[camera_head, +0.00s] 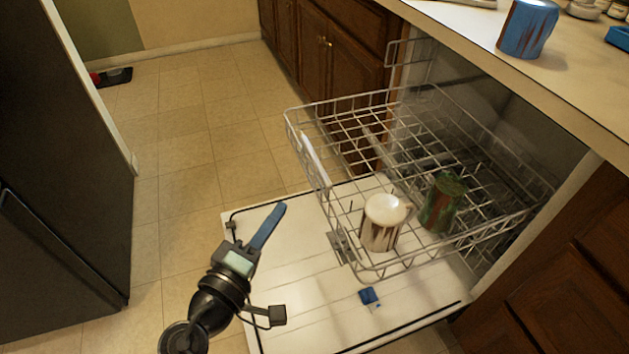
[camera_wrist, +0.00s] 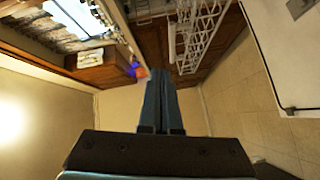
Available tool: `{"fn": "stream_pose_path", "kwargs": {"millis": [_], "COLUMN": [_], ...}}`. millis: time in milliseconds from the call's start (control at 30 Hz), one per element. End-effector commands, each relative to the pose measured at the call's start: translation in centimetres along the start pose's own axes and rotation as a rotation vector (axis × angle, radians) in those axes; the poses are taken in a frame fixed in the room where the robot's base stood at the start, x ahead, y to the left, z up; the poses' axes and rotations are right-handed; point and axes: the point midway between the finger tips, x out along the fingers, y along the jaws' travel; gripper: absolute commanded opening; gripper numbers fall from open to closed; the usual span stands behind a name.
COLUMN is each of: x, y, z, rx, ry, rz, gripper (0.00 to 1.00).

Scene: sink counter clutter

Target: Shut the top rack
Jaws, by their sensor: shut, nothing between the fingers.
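The top rack (camera_head: 352,100) is a white wire basket pulled out of the dishwasher under the counter, above the lowered door (camera_head: 290,262). A white and brown cup (camera_head: 381,224) and a green and brown cup (camera_head: 441,204) stand in it, near its front right part. My gripper (camera_head: 266,225) is shut and empty, left of the rack's front side and apart from it, over the open door. In the wrist view my shut fingers (camera_wrist: 161,100) point up the picture, and part of the white wire rack (camera_wrist: 200,35) shows beyond them.
A blue and brown cup (camera_head: 527,28) stands on the counter (camera_head: 470,38) above the dishwasher. A small blue piece (camera_head: 369,296) lies on the door. Wooden cabinets (camera_head: 325,50) stand behind the rack. A dark appliance (camera_head: 60,160) stands at left, with clear tiled floor (camera_head: 185,150) between.

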Motion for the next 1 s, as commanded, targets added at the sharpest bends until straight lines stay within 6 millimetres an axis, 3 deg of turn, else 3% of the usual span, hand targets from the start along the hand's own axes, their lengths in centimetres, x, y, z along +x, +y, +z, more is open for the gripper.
{"fn": "stream_pose_path", "kwargs": {"millis": [33,167,333,800,1000], "x": [-1.1,-2.9,-2.7,6.7,8.6], "y": [-1.3,-3.2,-3.8,-3.4,-2.6], "z": [0.4,1.1,1.3,1.3,3.2], "rx": [-0.089,-0.231,-0.282,-0.277,-0.276], "ry": [-0.005,-0.005,-0.005,-0.006,-0.006], "rz": [0.004,0.034,0.051,0.052,0.05], "gripper": [0.0,0.0,0.0,0.0,0.0]}}
